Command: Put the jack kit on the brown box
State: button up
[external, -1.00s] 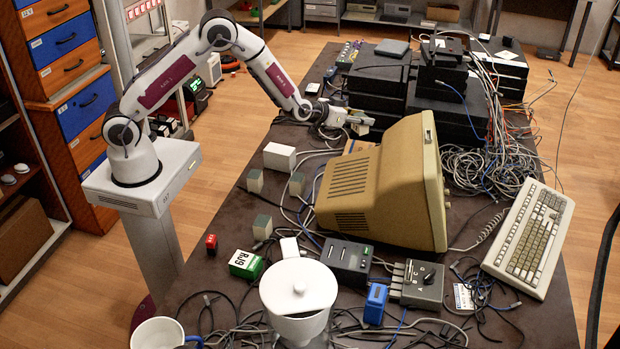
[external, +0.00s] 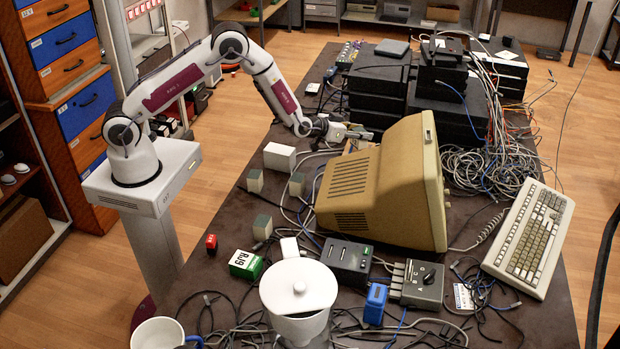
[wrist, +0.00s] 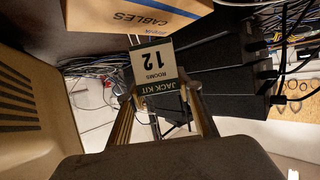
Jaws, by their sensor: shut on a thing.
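The jack kit (wrist: 156,66) is a small box with a white label reading "JACK KIT 12 ROOMS", upside down in the wrist view. My gripper (wrist: 160,92) is shut on it, one finger on each side. In the external view, my gripper (external: 345,132) is just behind the beige monitor, over the far part of the table. The brown box (wrist: 90,17), marked "CABLES", is at the top of the wrist view, close to the jack kit. I cannot tell the gap between them. In the external view, the monitor hides most of the brown box.
The beige monitor (external: 385,185) stands close beside my gripper. Stacked black equipment (external: 378,85) and tangled cables (external: 480,165) lie behind and to the right. A white box (external: 279,157) and small grey blocks are on the near left of the table.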

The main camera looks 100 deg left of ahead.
jog(key=shift+f, duration=1.6)
jog(key=shift+f, duration=0.15)
jog(key=o, duration=1.2)
jog(key=shift+c, duration=0.2)
jog(key=v, duration=1.2)
jog(key=shift+r, duration=0.25)
